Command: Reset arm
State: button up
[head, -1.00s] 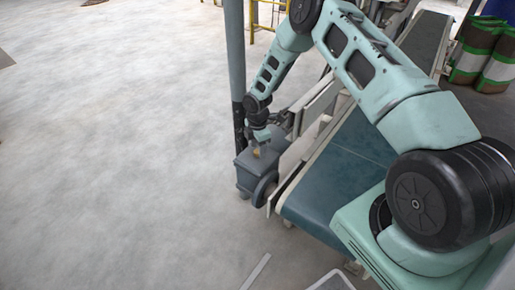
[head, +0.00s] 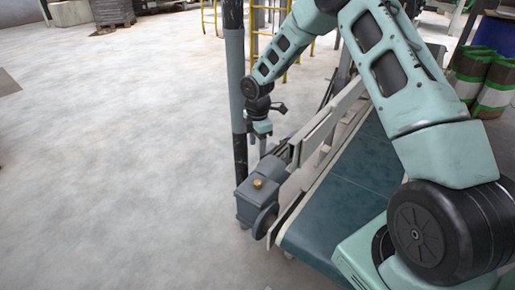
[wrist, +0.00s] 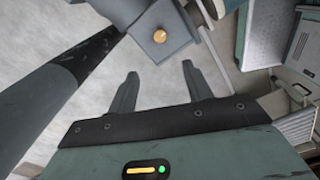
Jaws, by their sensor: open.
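My gripper (head: 262,142) hangs at the end of my bent arm, above and behind the grey box unit at the conveyor's near left end. In the wrist view my gripper (wrist: 160,82) shows two dark fingers spread apart with nothing between them. The grey box unit (head: 248,207) has a round brass-coloured knob (head: 257,183) on its top. The knob also shows in the wrist view (wrist: 159,36), beyond the fingertips and apart from them.
A dark post (head: 237,110) stands close to the left of my gripper. The conveyor belt (head: 345,205) with its pale side rail (head: 318,140) runs on the right. Green-and-white rolls (head: 495,88) stand at the far right. The floor on the left is clear.

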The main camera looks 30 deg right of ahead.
dwell(0.4)
jog(key=s+a+r+m+p, duration=0.2)
jog(key=s+a+r+p, duration=0.1)
jog(key=s+a+r, duration=0.55)
jog(key=s+a+r+m+p, duration=0.2)
jog(key=s+a+r+p, duration=0.3)
jog(key=a+r, duration=0.6)
jog(key=s+a+r+m+p, duration=0.1)
jog(key=s+r+m, duration=0.2)
jog(key=s, duration=0.8)
jog(key=s+a+r+m+p, duration=0.1)
jog(key=s+r+m+p, duration=0.1)
jog(key=s+r, duration=0.5)
jog(key=s, duration=0.4)
jog(key=shift+s+a+r+m+y, duration=0.2)
jog(key=shift+s+a+m+y, duration=0.1)
jog(key=shift+s+m, duration=0.1)
